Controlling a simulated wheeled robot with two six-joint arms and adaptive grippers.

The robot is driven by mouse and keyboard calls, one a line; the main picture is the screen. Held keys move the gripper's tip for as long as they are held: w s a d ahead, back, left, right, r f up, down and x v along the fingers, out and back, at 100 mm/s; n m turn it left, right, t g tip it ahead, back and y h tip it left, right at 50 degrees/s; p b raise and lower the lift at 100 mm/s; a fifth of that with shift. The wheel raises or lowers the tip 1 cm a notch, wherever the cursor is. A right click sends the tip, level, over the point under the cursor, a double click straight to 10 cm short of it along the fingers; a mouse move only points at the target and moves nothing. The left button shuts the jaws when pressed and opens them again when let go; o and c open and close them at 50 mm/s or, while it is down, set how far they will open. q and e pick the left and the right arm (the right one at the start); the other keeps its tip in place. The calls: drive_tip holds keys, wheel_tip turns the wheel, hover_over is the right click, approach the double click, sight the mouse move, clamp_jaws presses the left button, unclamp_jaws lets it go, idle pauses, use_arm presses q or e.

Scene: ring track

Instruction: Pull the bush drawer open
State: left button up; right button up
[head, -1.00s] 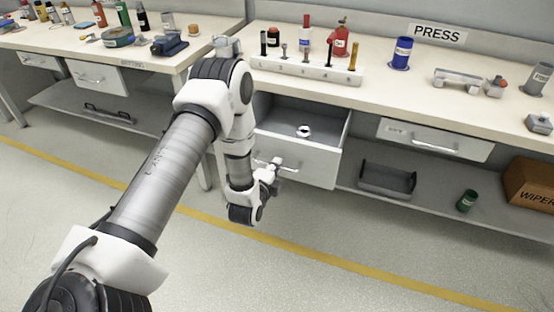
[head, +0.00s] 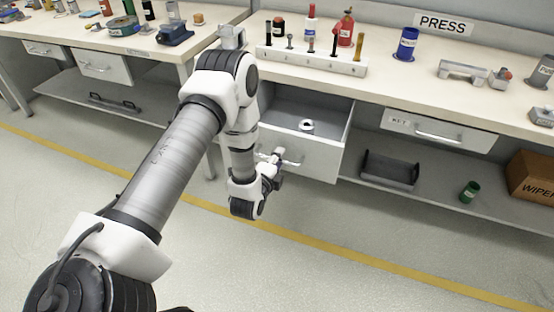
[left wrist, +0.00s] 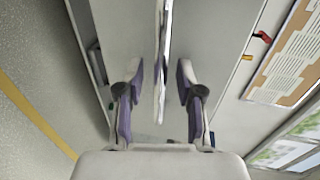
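The drawer (head: 310,158) under the middle bench stands pulled out, with a white ring-shaped piece (head: 307,126) inside. Its label is not readable, so I cannot tell from it whether this is the bush drawer. My left gripper (head: 273,162) is at the drawer's front, at the bar handle (head: 292,162). In the left wrist view, the gripper's two fingers (left wrist: 160,78) stand apart, one on each side of the handle (left wrist: 161,95), with gaps showing beside it. My right gripper is not in view.
A closed drawer (head: 440,130) sits to the right under the same benchtop. A dark tray (head: 389,170), a green can (head: 469,191) and a brown box (head: 533,178) are on the lower shelf. A rack with pegs (head: 312,60) stands on top. The floor in front is clear.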

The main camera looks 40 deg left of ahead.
use_arm(q)
drive_tip(key=v, duration=1.2)
drive_tip(key=shift+a, duration=0.1)
drive_tip(key=d+r+m+g+h+p, duration=0.1)
drive_tip(key=d+r+h+p, duration=0.1)
drive_tip(key=d+r+p, duration=0.45)
drive_tip(key=s+d+f+n+g+p, duration=0.1)
drive_tip(key=s+f+n+g, duration=0.2)
drive_tip(key=s, duration=0.4)
drive_tip(key=s+d+f+n+g+h+p, duration=0.1)
drive_tip(key=s+f+n+g+p, duration=0.1)
drive_tip(key=s+f+n+g, duration=0.2)
drive_tip(key=s+d+f+n+g+p, duration=0.1)
drive_tip(key=s+f+n+g, duration=0.3)
drive_tip(key=s+n+g, duration=0.3)
drive_tip(key=s+n, duration=0.2)
drive_tip(key=s, duration=0.1)
drive_tip(key=shift+s+d+n+h+p, duration=0.25)
drive_tip(key=shift+s+n+h+p, duration=0.05)
drive_tip(key=shift+h+p, duration=0.1)
